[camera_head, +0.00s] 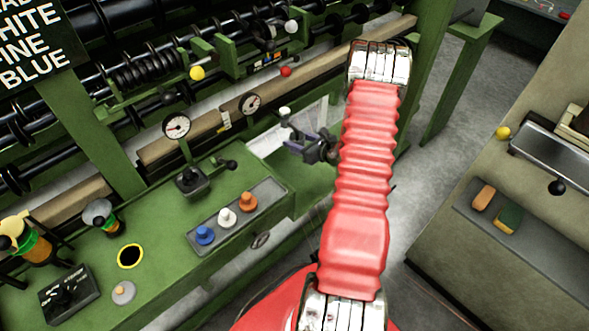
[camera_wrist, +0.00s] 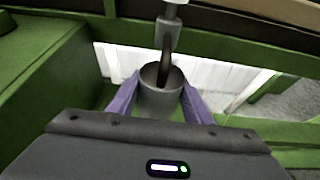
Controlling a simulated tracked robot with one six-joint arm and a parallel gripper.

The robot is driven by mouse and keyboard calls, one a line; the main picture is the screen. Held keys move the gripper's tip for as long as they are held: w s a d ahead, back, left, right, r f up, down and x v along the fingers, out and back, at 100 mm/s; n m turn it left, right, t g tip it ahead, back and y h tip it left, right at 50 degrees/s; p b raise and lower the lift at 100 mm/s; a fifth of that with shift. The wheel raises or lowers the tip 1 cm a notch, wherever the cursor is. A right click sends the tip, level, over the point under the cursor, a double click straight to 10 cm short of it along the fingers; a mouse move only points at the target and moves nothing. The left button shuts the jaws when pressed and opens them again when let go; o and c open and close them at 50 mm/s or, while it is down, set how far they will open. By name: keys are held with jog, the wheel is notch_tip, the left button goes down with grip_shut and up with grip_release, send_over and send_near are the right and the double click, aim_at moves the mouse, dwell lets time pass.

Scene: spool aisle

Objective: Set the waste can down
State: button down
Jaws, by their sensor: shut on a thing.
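My gripper (camera_head: 298,147) reaches over the right end of the green bench, at the end of my red ribbed arm. In the wrist view its two purple fingers (camera_wrist: 160,100) are shut on the sides of a small grey can (camera_wrist: 157,106). The can looks upright, with its round dark mouth showing. A dark curved piece and a grey stem with a white top (camera_wrist: 170,12) rise from or behind the mouth; I cannot tell whether they belong to it. The can's underside is hidden, so I cannot tell whether it touches anything. In the head view the can is hard to make out.
A white slatted panel (camera_wrist: 225,83) lies behind the can. Left on the green bench are coloured knobs on a grey plate (camera_head: 226,217), gauges (camera_head: 176,126) and a yellow-rimmed hole (camera_head: 131,256). Black rollers stand behind. A beige cabinet (camera_head: 480,250) is at right; grey floor lies between.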

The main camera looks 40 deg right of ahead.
jog(key=shift+f, duration=0.1)
jog(key=shift+f, duration=2.8)
jog(key=shift+f, duration=2.1)
jog(key=shift+f, duration=0.15)
jog(key=c, duration=0.9)
grip_release()
